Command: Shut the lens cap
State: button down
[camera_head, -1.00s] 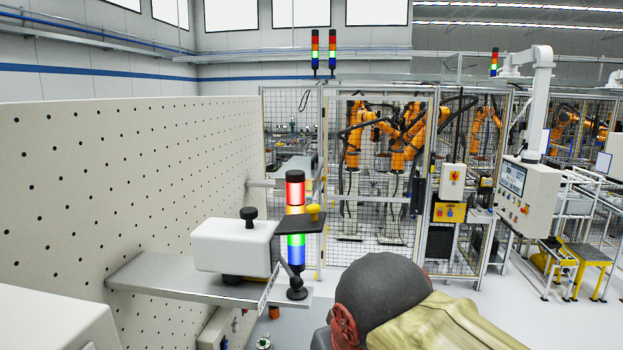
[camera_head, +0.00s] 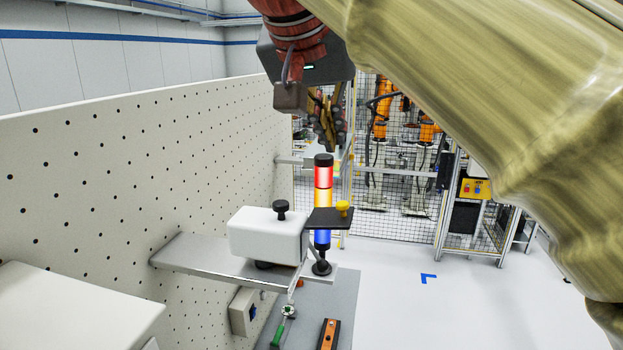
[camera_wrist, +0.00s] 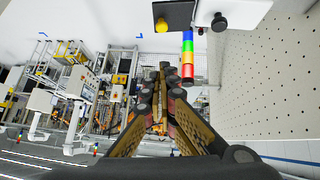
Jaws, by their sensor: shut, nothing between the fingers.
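A white box-shaped housing (camera_head: 268,234) with a black knob (camera_head: 281,209) on top sits on a metal shelf. A flat black flap (camera_head: 325,219) with a yellow knob (camera_head: 343,208), apparently the lens cap, sticks out level from its right end and looks open. The housing (camera_wrist: 245,8), flap (camera_wrist: 176,14) and yellow knob (camera_wrist: 162,25) also show at the top of the wrist view. My gripper (camera_head: 328,143) is shut and empty, above and apart from the flap and beyond the housing. Its closed fingers (camera_wrist: 162,76) fill the middle of the wrist view. The housing's lens end is hidden.
A lit signal tower (camera_head: 323,180) stands right behind the flap. A perforated white panel (camera_head: 130,190) borders the left. The metal shelf (camera_head: 205,260) juts out from it. A grey surface with tools (camera_head: 329,334) lies below.

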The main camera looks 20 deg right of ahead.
jog(key=p, duration=0.1)
send_over(342, 204)
jog(key=f, duration=0.6)
jog(key=shift+w+f, duration=0.1)
jog(key=shift+w, duration=0.1)
notch_tip(342, 204, down, 2)
jog(key=shift+f+p, duration=0.15)
jog(key=shift+p, duration=0.2)
jog(key=shift+s+f, duration=0.3)
jog(key=shift+f, duration=0.3)
jog(key=shift+w+f, duration=0.15)
jog(key=shift+f, duration=0.1)
jog(key=shift+f, duration=0.1)
